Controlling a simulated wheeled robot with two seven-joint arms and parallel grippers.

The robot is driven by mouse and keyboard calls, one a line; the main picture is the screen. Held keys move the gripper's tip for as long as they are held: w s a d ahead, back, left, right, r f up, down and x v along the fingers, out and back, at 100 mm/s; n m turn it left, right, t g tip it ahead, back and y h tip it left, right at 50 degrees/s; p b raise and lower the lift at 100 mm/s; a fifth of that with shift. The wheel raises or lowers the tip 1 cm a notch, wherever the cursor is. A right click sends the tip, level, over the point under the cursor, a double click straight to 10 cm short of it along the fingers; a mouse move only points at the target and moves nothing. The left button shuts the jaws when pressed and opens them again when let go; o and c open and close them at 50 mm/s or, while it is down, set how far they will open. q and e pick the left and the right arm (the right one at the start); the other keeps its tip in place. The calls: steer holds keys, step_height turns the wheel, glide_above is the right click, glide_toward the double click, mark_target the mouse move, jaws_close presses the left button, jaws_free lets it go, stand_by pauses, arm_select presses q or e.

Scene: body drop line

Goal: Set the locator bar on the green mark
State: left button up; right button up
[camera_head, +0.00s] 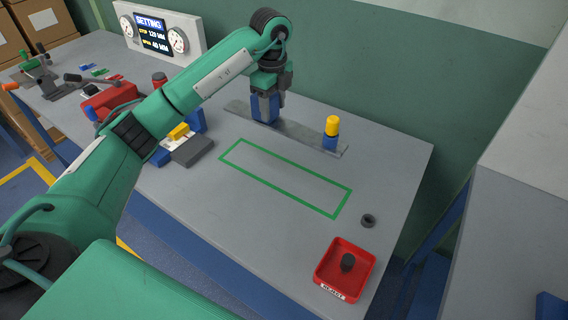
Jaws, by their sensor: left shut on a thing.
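The locator bar (306,137) is a long flat grey strip with a blue block and a yellow knob near its right end. It lies on or just above the table behind the green mark; I cannot tell whether it touches the table. The green mark (283,177) is a long rectangular outline on the table, bare inside. My left gripper (265,115) points down and is shut on the bar's blue block towards its left end, and the arm hides part of that block. My right gripper is not in view.
A red tray (343,270) with a dark plug stands at the front right, and a dark ring (368,220) lies behind it. A setting panel (158,33) and a red tool (108,99) stand at the left. The wall (400,80) rises behind the table (210,225).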

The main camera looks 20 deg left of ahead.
mark_target(274, 120)
arm_select(q)
step_height(274, 120, down, 7)
steer(key=shift+r, duration=0.15)
step_height(274, 120, down, 8)
steer(key=shift+p, duration=0.85)
step_height(274, 120, down, 3)
steer(key=shift+f+p, duration=0.15)
steer(key=shift+p, duration=0.2)
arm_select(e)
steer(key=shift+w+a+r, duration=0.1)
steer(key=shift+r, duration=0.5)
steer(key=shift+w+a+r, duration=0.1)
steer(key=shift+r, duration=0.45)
arm_select(q)
steer(key=shift+f, duration=0.2)
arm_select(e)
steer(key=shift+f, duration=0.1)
arm_select(q)
steer(key=o, duration=1.5)
steer(key=shift+c, duration=0.2)
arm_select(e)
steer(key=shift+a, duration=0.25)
